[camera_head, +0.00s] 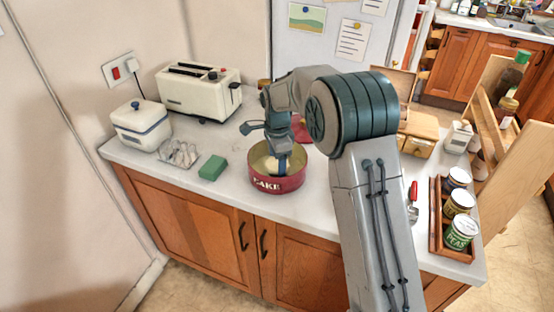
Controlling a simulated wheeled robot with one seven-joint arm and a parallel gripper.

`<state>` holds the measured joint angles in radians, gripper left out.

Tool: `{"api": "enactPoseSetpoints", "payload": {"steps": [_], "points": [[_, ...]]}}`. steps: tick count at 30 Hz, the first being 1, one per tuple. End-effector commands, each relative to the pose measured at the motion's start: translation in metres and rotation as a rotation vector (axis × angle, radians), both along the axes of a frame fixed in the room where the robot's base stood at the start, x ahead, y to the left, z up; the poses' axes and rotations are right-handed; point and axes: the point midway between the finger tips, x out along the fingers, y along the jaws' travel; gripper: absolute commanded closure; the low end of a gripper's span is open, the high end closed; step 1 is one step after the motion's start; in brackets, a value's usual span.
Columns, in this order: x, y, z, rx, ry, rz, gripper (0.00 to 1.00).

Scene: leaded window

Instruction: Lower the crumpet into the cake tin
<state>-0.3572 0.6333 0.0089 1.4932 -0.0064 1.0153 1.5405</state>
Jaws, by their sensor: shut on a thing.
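The cake tin (276,185) is a round red tin with "CAKE" on its side and a pale inside, standing open near the front edge of the counter. My gripper (281,168) points down into the tin's opening from above. It is shut on the crumpet (271,166), a pale, cream-coloured piece that shows partly beside the fingers, within the tin's rim. My fingers hide part of the crumpet. I cannot tell whether it touches the tin's floor.
A wooden tray (437,225) with several tins stands at the right. My arm hides the counter between.

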Motion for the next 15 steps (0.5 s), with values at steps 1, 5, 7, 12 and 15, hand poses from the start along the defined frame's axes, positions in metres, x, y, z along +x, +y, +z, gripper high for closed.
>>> {"api": "enactPoseSetpoints", "payload": {"steps": [1, 5, 7, 12, 15], "points": [[0.0000, 0.0001, -0.0014, 0.000, 0.000, 0.000, 0.58], [0.0000, 0.0001, -0.0034, 0.000, 0.000, 0.000, 0.58], [0.0000, 0.0001, -0.0044, 0.000, 0.000, 0.000, 0.58], [0.0001, 0.0001, -0.0069, 0.000, 0.000, 0.000, 0.58], [0.0001, 0.0001, -0.0084, 0.000, 0.000, 0.000, 0.58]]}}
